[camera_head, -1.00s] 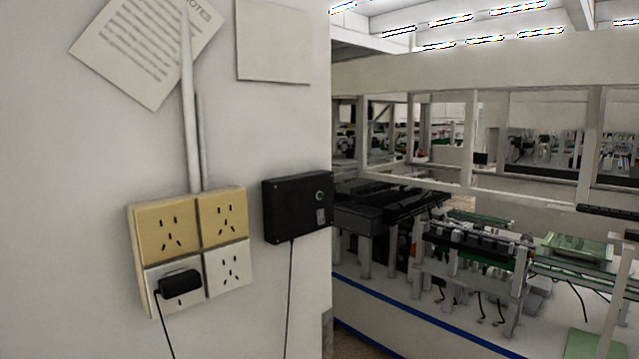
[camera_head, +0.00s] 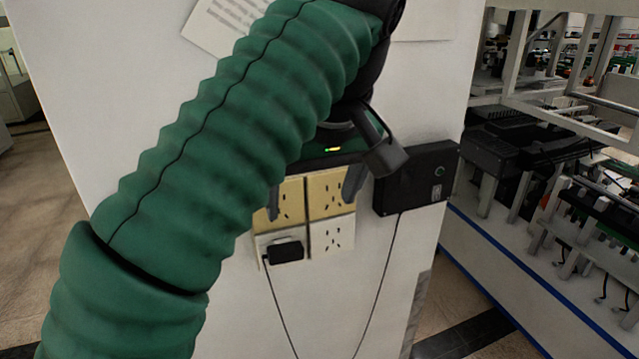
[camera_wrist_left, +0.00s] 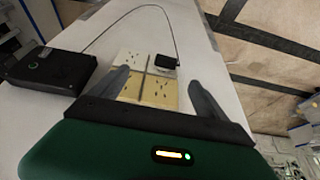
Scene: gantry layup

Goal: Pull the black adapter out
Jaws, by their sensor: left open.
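The black adapter (camera_head: 286,251) is plugged into the lower left socket of the wall socket panel (camera_head: 333,236), with a thin black cable hanging from it. My left gripper (camera_head: 312,196) is open and empty, in front of the upper sockets and above the adapter. In the left wrist view, the open fingers of the left gripper (camera_wrist_left: 156,88) span the socket panel (camera_wrist_left: 133,61). The adapter (camera_wrist_left: 164,62) shows there beyond the fingertips, towards the right finger. I see no contact with the adapter. My right gripper is not in view.
A black wall box (camera_head: 417,178) with its own cable is mounted right of the sockets, close to the left wrist; it also shows in the left wrist view (camera_wrist_left: 47,70). A paper notice (camera_head: 222,27) hangs above. A workbench with equipment (camera_head: 541,170) stands at the right.

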